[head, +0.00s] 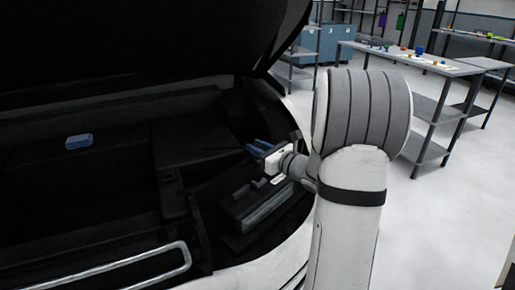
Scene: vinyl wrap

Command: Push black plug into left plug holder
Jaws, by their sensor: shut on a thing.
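My gripper (251,147), with blue fingers, is over the right side of the open dark vehicle compartment (195,155). It points left and is shut on a small dark thing, which I take to be the black plug. The plug is hard to make out against the black interior, and its tilt cannot be told. I cannot pick out the left plug holder; the area around the fingertips is too dark to show whether the plug touches anything.
A small blue block (79,142) lies in the compartment at left. A grey box-like part (262,208) sits below my gripper. The raised lid (150,40) hangs above. A silver bar (125,264) crosses the front edge. Tables (415,62) with small coloured items stand behind at right.

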